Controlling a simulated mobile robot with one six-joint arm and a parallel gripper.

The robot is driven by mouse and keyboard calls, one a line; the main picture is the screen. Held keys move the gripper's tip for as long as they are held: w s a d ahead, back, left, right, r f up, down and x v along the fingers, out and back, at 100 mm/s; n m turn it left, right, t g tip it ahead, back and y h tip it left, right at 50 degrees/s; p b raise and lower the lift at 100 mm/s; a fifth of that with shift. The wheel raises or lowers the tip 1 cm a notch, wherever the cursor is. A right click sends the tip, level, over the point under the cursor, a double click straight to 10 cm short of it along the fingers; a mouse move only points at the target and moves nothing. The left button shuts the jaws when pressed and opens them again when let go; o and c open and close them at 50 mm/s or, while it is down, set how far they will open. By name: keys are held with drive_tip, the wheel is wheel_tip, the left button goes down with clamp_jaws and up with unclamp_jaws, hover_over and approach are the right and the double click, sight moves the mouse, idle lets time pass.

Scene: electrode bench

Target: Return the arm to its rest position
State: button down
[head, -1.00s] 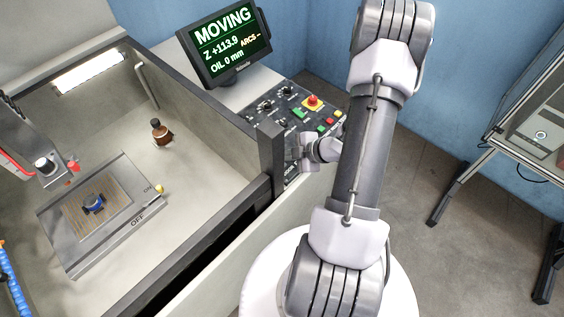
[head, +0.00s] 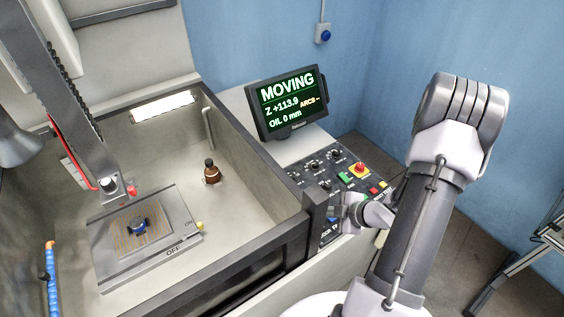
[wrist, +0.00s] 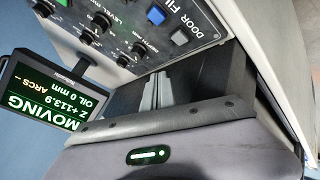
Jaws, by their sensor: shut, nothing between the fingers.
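My arm (head: 425,215) reaches up from the lower right of the head view and bends at a raised elbow. My gripper (wrist: 158,91) shows in the wrist view, its two grey fingers together and nothing between them. In the head view the wrist (head: 370,214) is beside the panel's front edge, and the fingertips are hard to make out.
The monitor (head: 287,102) reads MOVING, Z +113.9, OIL 0 mm. The tank's dark rim (head: 255,245) lies left of the arm. Inside are a brown bottle (head: 211,172) and a plate with a blue part (head: 138,227). A stand (head: 515,265) is at right.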

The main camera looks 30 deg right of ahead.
drive_tip(key=w+d+r+m+g+h, duration=0.1)
drive_tip(key=w+r+m+h, duration=0.2)
drive_tip(key=r, duration=0.6)
drive_tip(key=w+r+m+h, duration=0.3)
drive_tip(key=w+r, duration=0.1)
drive_tip(key=r, duration=0.5)
drive_tip(key=s+a+r+m, duration=0.4)
drive_tip(key=a+r+m, duration=0.2)
drive_tip(key=a+r, duration=0.5)
drive_tip(key=s+a+r+m+y+b, duration=0.1)
drive_tip(key=s+a+m+y, duration=0.15)
drive_tip(key=s+a, duration=0.5)
drive_tip(key=s+a+r+m+y+b, duration=0.25)
drive_tip(key=s+a, duration=0.25)
drive_tip(key=a, duration=0.6)
wheel_tip(320, 180, down, 21)
drive_tip(key=s+g+b, duration=0.2)
drive_tip(key=b, duration=1.4)
drive_tip(key=shift+d, duration=0.45)
